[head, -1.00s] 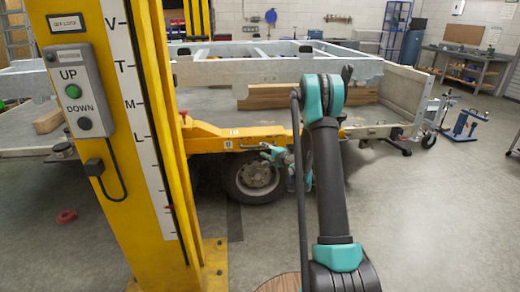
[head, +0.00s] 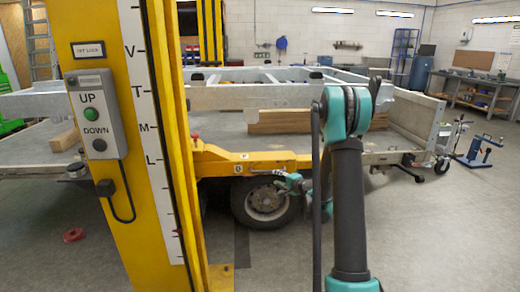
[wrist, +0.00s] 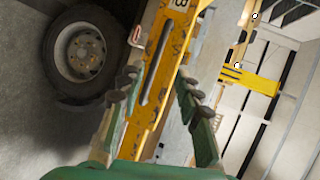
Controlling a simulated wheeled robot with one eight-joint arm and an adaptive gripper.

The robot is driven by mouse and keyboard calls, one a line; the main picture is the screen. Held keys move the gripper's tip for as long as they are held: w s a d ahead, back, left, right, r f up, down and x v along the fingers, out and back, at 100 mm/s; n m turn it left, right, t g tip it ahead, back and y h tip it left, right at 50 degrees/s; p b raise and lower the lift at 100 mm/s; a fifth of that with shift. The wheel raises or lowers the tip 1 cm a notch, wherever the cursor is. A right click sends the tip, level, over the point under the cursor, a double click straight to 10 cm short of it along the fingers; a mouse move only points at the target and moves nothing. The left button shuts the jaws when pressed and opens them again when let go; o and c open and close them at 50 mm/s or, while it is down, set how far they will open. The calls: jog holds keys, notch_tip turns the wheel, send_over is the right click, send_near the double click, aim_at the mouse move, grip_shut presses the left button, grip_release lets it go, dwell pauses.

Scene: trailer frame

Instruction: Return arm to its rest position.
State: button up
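My arm rises at the right of centre in the head view, with its elbow up. My gripper (head: 282,180) is small and partly hidden by the arm, in front of the trailer's yellow beam and just above the wheel (head: 264,202). In the wrist view my gripper (wrist: 157,87) has its two green fingers spread apart, with nothing held between them. The yellow beam (wrist: 168,75) shows beyond and between the fingers, and the wheel (wrist: 80,52) is at the upper left. I cannot tell the exact gap to the beam.
A yellow lift post (head: 150,215) with an UP/DOWN control box (head: 95,115) stands close at the left. A blue stand (head: 480,150) is at the right. The floor at right front is clear.

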jog(key=s+a+r+n+g+h, duration=0.1)
jog(key=s+n+g, duration=0.25)
jog(key=s, duration=0.65)
jog(key=s+a+r+n+g+h, duration=0.15)
jog(key=s+n, duration=0.25)
jog(key=s, duration=0.6)
jog(key=s+d+f+n+g+h, duration=0.2)
jog(key=s+d, duration=0.2)
jog(key=s, duration=0.7)
jog(key=s+d+f+n+g+h, duration=0.2)
jog(key=s+d, duration=0.2)
jog(key=s, duration=0.8)
jog(key=shift+s+f, duration=0.2)
jog(key=shift+s, duration=0.05)
